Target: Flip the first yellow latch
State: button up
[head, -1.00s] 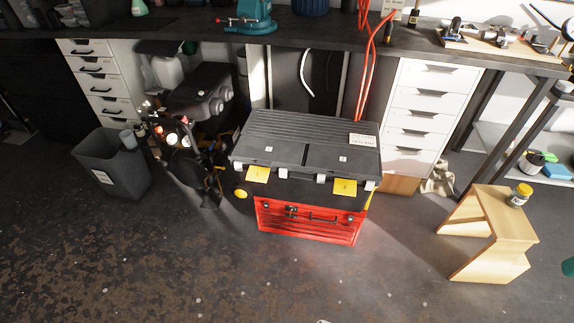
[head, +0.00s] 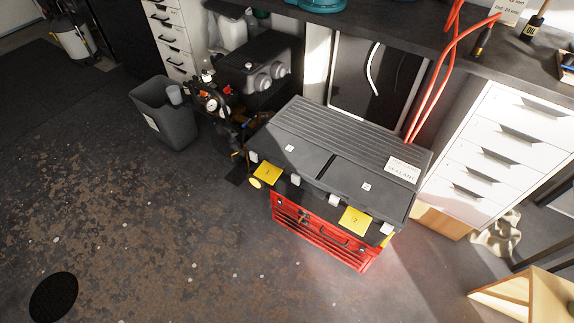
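A black toolbox lid (head: 340,150) with a ribbed top sits above a red drawer chest (head: 320,232) on the floor. Two yellow latches are on its front edge. The left yellow latch (head: 267,173) is near the left front corner, and the right yellow latch (head: 355,221) is nearer the right corner. Both look like flat plates lying against the front; small marks on them are too small to read. Which one counts as first is not clear from the marks. The lid looks closed. My gripper is not in view.
A grey bin (head: 165,112) and a black compressor (head: 258,65) stand left of the toolbox. A white drawer unit (head: 500,150) stands behind it to the right. A wooden stool (head: 530,295) is at the lower right. The floor in front is open.

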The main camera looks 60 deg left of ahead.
aim_at(268, 172)
jog(key=u, duration=0.3)
jog(key=i, duration=0.55)
jog(key=u, duration=0.95)
jog(key=i, duration=0.35)
jog(key=u, duration=0.4)
